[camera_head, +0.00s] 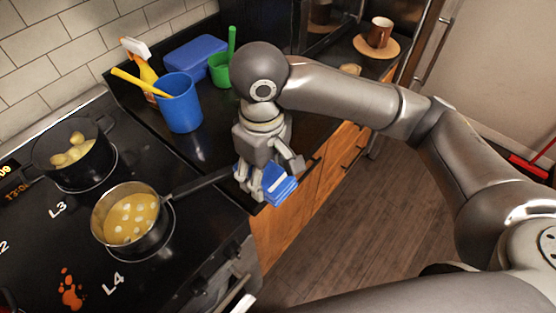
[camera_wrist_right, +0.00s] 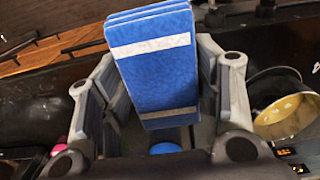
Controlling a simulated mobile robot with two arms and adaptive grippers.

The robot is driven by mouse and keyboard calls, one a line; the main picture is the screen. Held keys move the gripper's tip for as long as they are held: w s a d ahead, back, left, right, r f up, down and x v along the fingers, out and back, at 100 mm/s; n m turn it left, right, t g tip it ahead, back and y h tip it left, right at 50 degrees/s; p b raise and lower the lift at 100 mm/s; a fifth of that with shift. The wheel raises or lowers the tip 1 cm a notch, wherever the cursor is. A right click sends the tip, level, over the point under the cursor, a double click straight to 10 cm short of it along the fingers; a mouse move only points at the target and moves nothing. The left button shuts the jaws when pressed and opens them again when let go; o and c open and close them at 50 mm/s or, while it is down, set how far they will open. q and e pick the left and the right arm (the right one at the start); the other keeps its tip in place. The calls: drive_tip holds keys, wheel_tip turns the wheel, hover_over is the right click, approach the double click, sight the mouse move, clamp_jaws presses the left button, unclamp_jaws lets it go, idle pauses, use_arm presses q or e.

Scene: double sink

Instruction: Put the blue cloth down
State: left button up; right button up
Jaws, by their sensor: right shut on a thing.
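The blue cloth (camera_head: 282,188) is folded into a thick pad with pale stripes. My right gripper (camera_head: 268,178) is shut on it, over the front edge of the dark counter just right of the stove. In the right wrist view the cloth (camera_wrist_right: 158,80) stands out between the two fingers of the right gripper (camera_wrist_right: 160,95). I cannot tell whether the cloth touches the counter. My left gripper is not in view.
A saucepan (camera_head: 112,240) of yellow soup stands on the front burner, its handle reaching toward the gripper. A pot (camera_head: 45,165) of potatoes stands behind. A blue cup (camera_head: 181,115), a green cup (camera_head: 219,73), a spray bottle (camera_head: 147,77) and a blue box (camera_head: 196,52) stand on the counter.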

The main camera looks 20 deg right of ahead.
drive_tip(key=w+d+f, duration=0.1)
drive_tip(key=w+f, duration=0.2)
drive_tip(key=w, duration=0.1)
drive_tip(key=w+f+p, duration=0.1)
drive_tip(key=w+f, duration=0.2)
drive_tip(key=w, duration=0.1)
drive_tip(key=w+d+f, duration=0.1)
drive_tip(key=w+f, duration=0.2)
drive_tip(key=w, duration=0.2)
drive_tip(key=shift+d+f, duration=0.15)
drive_tip(key=shift+d, duration=0.15)
drive_tip(key=shift+w+d+f+p, duration=0.1)
drive_tip(key=shift+w+f+p, duration=0.15)
drive_tip(key=shift+f+p, duration=0.05)
wheel_tip(320, 180, down, 2)
drive_tip(key=shift+f+p, duration=0.1)
drive_tip(key=shift+p, duration=0.5)
drive_tip(key=shift+f, duration=0.45)
drive_tip(key=o, duration=1.1)
drive_tip(key=shift+f, duration=0.1)
